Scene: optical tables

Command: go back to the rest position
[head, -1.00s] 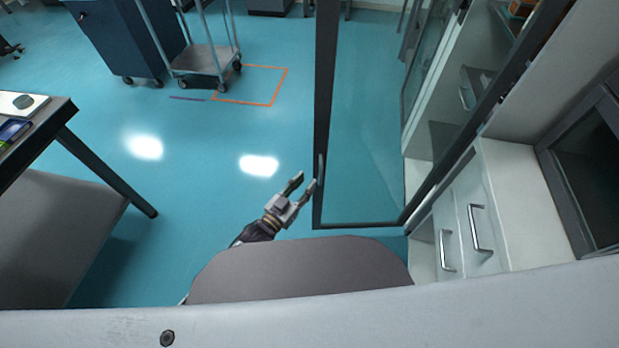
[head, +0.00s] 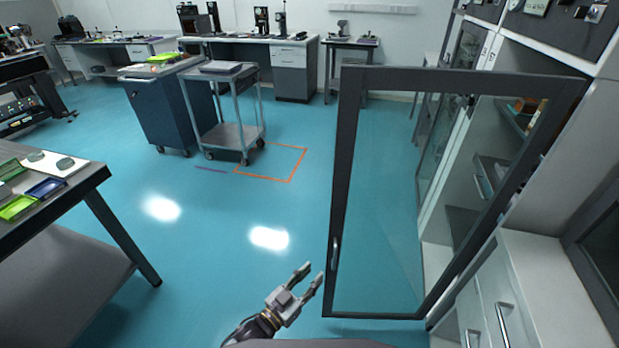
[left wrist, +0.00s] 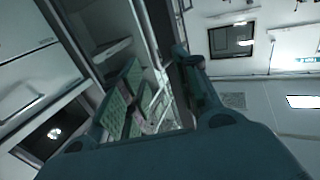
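My left gripper (head: 309,279) is at the bottom middle of the head view, its two fingers spread apart with nothing between them. It is just left of the open glass cabinet door (head: 344,190), close to the door's handle (head: 334,252); a narrow gap shows between them in the picture. In the left wrist view the left gripper's fingers (left wrist: 160,92) also show apart, with parts of the cabinet behind them. My right gripper is not in view.
The glass door stands swung out from the tall cabinet (head: 540,260) on the right. A table (head: 100,180) with trays is at the left. A cart (head: 232,135) and a blue cabinet (head: 165,112) stand further back. The floor (head: 220,270) between is clear.

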